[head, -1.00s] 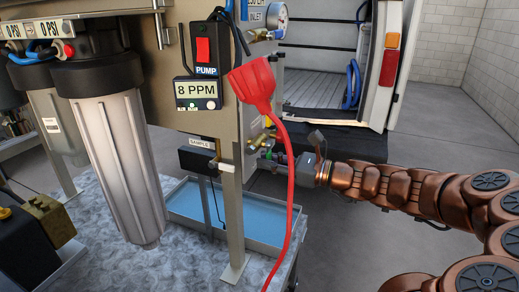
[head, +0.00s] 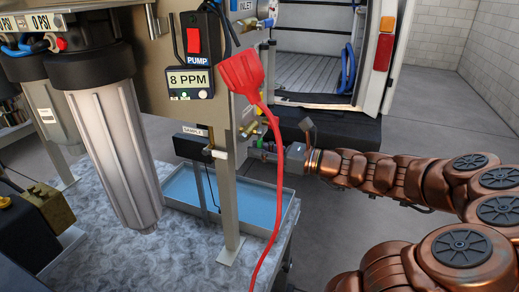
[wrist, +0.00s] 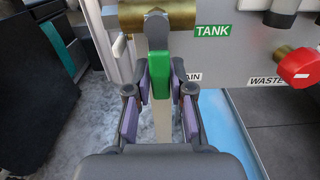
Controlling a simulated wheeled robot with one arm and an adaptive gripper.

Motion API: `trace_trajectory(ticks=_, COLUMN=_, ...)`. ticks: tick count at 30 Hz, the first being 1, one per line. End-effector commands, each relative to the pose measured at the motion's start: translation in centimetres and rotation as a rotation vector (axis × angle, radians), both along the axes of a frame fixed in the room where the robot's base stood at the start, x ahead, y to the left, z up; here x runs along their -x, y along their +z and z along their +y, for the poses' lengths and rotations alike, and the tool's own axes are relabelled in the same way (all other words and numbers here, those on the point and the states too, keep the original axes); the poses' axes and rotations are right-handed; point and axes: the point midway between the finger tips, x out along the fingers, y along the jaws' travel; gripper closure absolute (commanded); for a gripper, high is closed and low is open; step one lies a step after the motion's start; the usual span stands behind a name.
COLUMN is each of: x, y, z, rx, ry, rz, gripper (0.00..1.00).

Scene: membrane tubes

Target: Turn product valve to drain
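The product valve has a green handle (wrist: 159,76) below a brass body (wrist: 158,17) in the wrist view.
A red valve handle (wrist: 297,68) by the WASTE label is to the right in the wrist view. A red plug and cord (head: 243,84) hang in front of the panel. A blue-floored tray (head: 172,189) lies below. Filter housings (head: 108,140) stand left.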

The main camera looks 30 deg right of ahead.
Motion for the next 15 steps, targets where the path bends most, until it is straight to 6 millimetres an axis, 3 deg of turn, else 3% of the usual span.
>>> trace_trajectory(ticks=6, x=-0.01, y=0.06, z=-0.01, rx=0.0, ry=0.0, rz=-0.001, gripper=0.56)
trace_trajectory(ticks=15, x=0.07, y=0.11, z=-0.1, rx=0.0, ry=-0.001, rz=-0.003, gripper=0.56)
